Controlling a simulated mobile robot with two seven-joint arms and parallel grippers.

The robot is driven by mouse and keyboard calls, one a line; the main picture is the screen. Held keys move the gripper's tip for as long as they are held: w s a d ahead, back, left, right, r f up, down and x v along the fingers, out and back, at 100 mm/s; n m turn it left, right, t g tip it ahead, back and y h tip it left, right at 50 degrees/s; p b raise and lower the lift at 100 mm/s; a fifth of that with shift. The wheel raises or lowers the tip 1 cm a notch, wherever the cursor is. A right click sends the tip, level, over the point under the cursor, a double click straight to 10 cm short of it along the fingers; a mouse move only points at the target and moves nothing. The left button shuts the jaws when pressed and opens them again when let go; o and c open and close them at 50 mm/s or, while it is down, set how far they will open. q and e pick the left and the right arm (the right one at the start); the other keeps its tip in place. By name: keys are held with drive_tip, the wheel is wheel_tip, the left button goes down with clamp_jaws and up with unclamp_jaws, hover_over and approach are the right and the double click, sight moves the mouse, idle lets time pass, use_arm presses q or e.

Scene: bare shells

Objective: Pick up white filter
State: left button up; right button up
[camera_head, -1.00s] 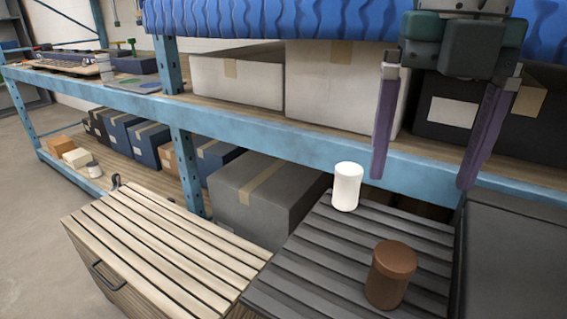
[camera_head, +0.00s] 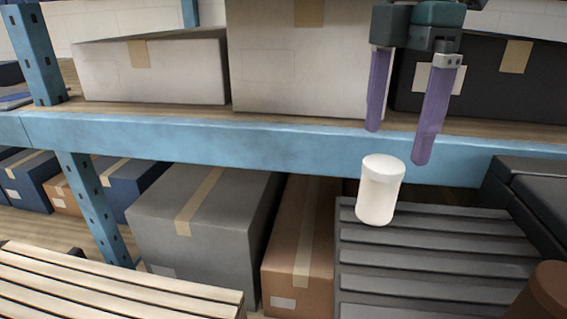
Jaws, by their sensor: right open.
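The white filter (camera_head: 380,190) is a short white cylinder with a slightly wider top. It stands upright near the back left corner of a dark slatted crate top (camera_head: 430,262). My right gripper (camera_head: 396,148) comes in from the top right with two purple fingers pointing down. The fingers are apart with nothing between them. In the picture their tips are just above the filter, one to its upper left and one to its upper right; they do not appear to touch it. My left gripper is not in view.
A brown cylinder (camera_head: 545,292) stands at the right edge on the dark slats. A blue shelf beam (camera_head: 230,138) runs behind the filter. Boxes, including a grey one (camera_head: 200,215) and a brown one (camera_head: 300,240), sit below. A light slatted crate (camera_head: 110,290) is at lower left.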

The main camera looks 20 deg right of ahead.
sight(383, 163)
drive_tip(key=shift+s+f, duration=0.2)
drive_tip(key=shift+f, duration=0.85)
drive_tip(key=f, duration=0.5)
drive_tip(key=shift+w+a+f, duration=0.2)
drive_tip(key=shift+w+a, duration=0.05)
drive_tip(key=shift+a, duration=0.05)
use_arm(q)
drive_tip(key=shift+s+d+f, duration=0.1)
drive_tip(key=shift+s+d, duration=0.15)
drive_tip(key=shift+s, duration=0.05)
use_arm(e)
drive_tip(key=c, duration=1.5)
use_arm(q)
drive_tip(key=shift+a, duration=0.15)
use_arm(e)
drive_tip(key=shift+r, duration=0.15)
use_arm(q)
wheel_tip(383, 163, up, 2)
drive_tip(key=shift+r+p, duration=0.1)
drive_tip(key=shift+p, duration=0.9)
use_arm(e)
wheel_tip(383, 163, up, 20)
